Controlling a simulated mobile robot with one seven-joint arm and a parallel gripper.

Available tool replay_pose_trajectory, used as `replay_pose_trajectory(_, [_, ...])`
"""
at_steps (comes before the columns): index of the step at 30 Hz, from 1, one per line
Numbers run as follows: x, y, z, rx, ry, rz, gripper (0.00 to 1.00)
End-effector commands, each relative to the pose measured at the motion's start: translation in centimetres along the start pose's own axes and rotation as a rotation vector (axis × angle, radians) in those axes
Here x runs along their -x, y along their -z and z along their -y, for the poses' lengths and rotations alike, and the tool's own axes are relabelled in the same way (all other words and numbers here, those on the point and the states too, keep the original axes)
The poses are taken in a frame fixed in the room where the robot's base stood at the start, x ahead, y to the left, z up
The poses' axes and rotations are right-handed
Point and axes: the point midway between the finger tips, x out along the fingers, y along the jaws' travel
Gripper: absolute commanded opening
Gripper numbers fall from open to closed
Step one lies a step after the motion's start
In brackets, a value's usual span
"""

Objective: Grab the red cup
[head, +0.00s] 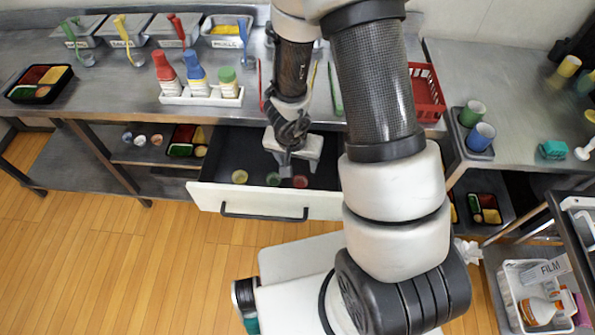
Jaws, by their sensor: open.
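The red cup (301,182) stands in the open drawer (206,194) below the counter, at the right of a row of three small cups. The green cup (273,179) is beside it on the left, and the yellow cup (239,177) is farther left. My gripper (285,171) points down over the drawer, close to the green and red cups in the picture. It is open and holds nothing that I can see. Its height above the cups is hard to tell. My arm hides the right part of the drawer.
The drawer front with its dark handle (264,216) sticks out over the wooden floor. Above it on the counter are a white bottle rack (200,100), a red basket (427,92) and utensils. A tray with green and blue cups (481,137) stands at right.

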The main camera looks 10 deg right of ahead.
Motion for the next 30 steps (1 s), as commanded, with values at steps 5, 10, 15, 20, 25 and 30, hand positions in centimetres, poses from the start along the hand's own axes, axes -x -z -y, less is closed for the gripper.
replay_pose_trajectory(5, [-4.5, -0.3, 0.0, -0.004, 0.000, 0.001, 0.59])
replay_pose_trajectory(10, [-8.1, -0.2, 0.0, -0.004, 0.000, 0.001, 0.59])
replay_pose_trajectory(15, [-10.8, -0.1, 0.0, -0.003, 0.002, 0.000, 0.59])
replay_pose_trajectory(20, [-11.6, 0.0, 0.1, -0.002, 0.002, 0.000, 0.59])
replay_pose_trajectory(25, [-12.7, -0.1, 0.2, -0.002, 0.002, 0.000, 0.59])
replay_pose_trajectory(30, [-15.6, -0.3, 0.4, -0.003, 0.003, 0.002, 0.59])
